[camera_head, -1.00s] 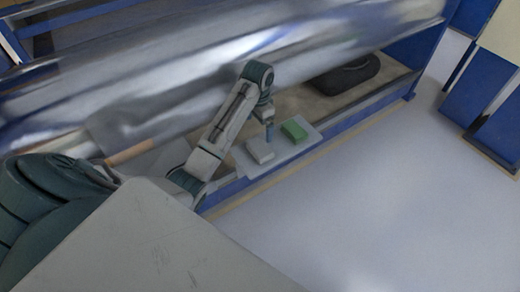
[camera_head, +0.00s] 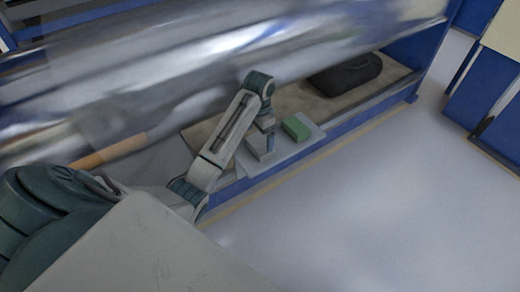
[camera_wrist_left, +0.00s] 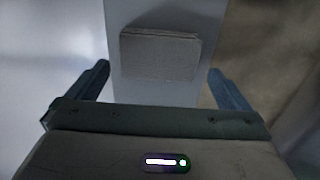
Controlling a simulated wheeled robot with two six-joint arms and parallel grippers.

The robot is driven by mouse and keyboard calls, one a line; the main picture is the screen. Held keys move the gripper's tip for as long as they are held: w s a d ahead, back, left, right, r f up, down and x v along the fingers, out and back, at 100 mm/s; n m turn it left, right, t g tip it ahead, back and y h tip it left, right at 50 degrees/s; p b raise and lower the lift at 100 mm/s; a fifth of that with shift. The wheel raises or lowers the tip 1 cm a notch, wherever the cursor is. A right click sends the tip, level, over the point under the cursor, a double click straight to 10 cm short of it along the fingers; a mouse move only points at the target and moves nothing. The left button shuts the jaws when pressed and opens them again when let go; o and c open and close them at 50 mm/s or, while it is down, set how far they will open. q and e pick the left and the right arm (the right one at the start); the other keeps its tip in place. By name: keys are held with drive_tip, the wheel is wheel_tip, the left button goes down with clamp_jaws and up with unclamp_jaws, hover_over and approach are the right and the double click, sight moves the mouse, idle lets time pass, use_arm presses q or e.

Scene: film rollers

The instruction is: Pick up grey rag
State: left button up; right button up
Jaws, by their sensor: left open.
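The grey rag (camera_head: 255,150) is a folded block on a light tray (camera_head: 283,160) at the edge of the film roller frame. In the left wrist view the rag (camera_wrist_left: 160,56) lies flat ahead, between the lines of my two fingers. My left gripper (camera_head: 267,145) is above and close to the rag in the head view and partly covers it. In the left wrist view the left gripper (camera_wrist_left: 154,88) is open with fingers wide apart and nothing between the tips. My right gripper is in neither view.
A green block (camera_head: 296,128) sits on the tray just right of the rag. A large shiny film roll (camera_head: 200,70) runs above and behind. A dark bag-like object (camera_head: 345,75) lies on the shelf farther back. The floor (camera_head: 370,190) at right is clear.

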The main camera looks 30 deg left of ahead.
sight(260, 144)
use_arm(q)
drive_tip(key=shift+d+f+b, duration=0.1)
drive_tip(key=shift+f+b, duration=0.35)
drive_tip(key=shift+f, duration=1.45)
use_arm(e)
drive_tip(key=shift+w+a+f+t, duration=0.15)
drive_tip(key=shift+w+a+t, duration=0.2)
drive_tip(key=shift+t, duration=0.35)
use_arm(q)
drive_tip(key=shift+c, duration=0.4)
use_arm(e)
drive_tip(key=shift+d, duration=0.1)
use_arm(q)
drive_tip(key=shift+w, duration=0.1)
drive_tip(key=c, duration=0.6)
